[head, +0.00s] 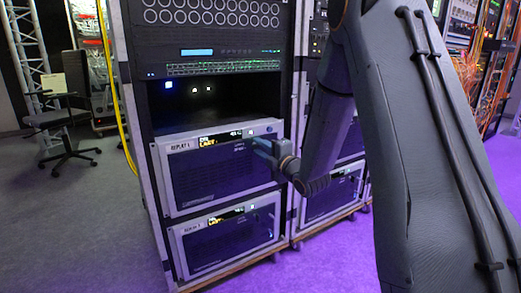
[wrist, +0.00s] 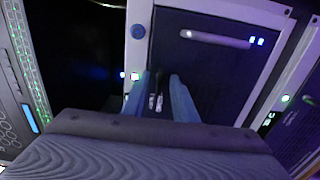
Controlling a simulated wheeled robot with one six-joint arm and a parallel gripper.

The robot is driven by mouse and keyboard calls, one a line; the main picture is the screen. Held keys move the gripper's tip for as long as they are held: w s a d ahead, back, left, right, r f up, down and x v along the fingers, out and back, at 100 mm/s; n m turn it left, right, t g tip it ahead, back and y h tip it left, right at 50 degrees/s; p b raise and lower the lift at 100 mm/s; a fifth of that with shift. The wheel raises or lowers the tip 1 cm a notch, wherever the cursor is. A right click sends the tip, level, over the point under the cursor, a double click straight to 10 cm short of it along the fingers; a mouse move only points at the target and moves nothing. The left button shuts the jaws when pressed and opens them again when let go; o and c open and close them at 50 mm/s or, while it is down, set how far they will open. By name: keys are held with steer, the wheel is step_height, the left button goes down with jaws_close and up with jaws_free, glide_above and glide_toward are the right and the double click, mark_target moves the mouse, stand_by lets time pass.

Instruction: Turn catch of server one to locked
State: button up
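Server one, the unit labelled REPLAY 1 (head: 220,178), has a light frame and a dark front with a lit display strip. My gripper (head: 262,147) is at its upper right front, fingers pointing at the panel. In the wrist view, my gripper (wrist: 155,92) has its two bluish fingers apart over the server's dark front (wrist: 215,75). Small pale marks show between the fingers. I cannot make out the catch or its position; it may be among these marks or hidden by the fingers. Whether the fingers touch the panel is unclear.
A second unit, REPLAY 3 or similar (head: 225,240), sits directly below. A dark open bay (head: 205,105) and a green-lit switch (head: 222,67) are above. A neighbouring rack (head: 330,195) stands close on the right. Purple floor (head: 320,265) in front looks clear.

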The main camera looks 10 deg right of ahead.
jaws_close()
steer(key=m+p, duration=0.2)
steer(key=m, duration=0.2)
steer(key=shift+p, duration=0.4)
steer(key=m+p, duration=0.2)
steer(key=m, duration=0.1)
steer(key=shift+r+m, duration=0.1)
steer(key=shift+m, duration=0.2)
steer(key=m+p, duration=0.4)
steer(key=m, duration=0.1)
steer(key=m+p, duration=0.2)
steer(key=m, duration=0.3)
steer(key=shift+p, duration=0.4)
steer(key=shift+m, duration=0.3)
